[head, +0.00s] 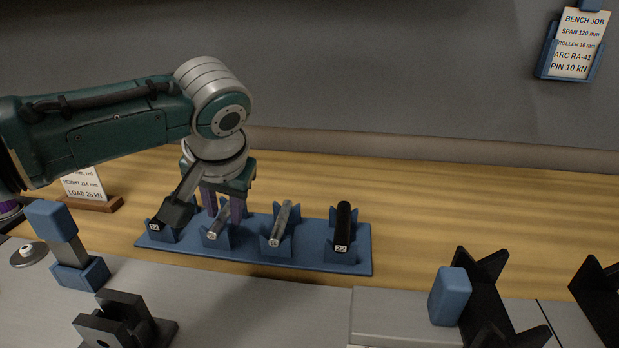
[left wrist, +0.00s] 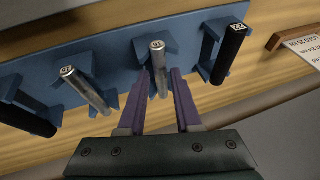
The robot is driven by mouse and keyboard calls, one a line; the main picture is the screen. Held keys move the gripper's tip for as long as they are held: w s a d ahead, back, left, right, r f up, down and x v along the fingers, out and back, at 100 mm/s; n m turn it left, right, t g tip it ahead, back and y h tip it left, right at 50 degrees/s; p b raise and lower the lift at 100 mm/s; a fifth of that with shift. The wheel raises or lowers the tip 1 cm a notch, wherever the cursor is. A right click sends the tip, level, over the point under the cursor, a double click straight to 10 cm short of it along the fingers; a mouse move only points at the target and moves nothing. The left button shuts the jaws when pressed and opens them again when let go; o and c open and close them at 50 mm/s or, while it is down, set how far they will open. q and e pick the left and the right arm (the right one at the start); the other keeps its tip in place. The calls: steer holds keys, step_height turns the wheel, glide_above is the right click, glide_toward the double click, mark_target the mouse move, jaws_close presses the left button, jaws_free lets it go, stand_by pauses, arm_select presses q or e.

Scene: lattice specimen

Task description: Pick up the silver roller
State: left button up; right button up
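A blue rack (head: 310,262) on the wooden bench holds two silver rollers between two black rollers. The left silver roller (head: 219,221) lies in its cradle. My left gripper (head: 223,208) points down over it with purple fingers apart. In the left wrist view this silver roller (left wrist: 159,62) shows between the open fingertips (left wrist: 159,75), with no clear contact. The other silver roller (head: 281,223) lies one cradle to the right; it also shows in the left wrist view (left wrist: 86,90). My right gripper is not in view.
Black rollers lie at the rack's left end (head: 174,213) and right end (head: 343,226). A card stand (head: 90,203) and a blue-topped block (head: 50,220) stand left. Black V-shaped supports (head: 480,300) stand front right. Bench right of the rack is clear.

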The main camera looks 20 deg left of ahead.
arm_select(q)
jaws_close()
steer(key=shift+r, duration=0.15)
stand_by(0.4)
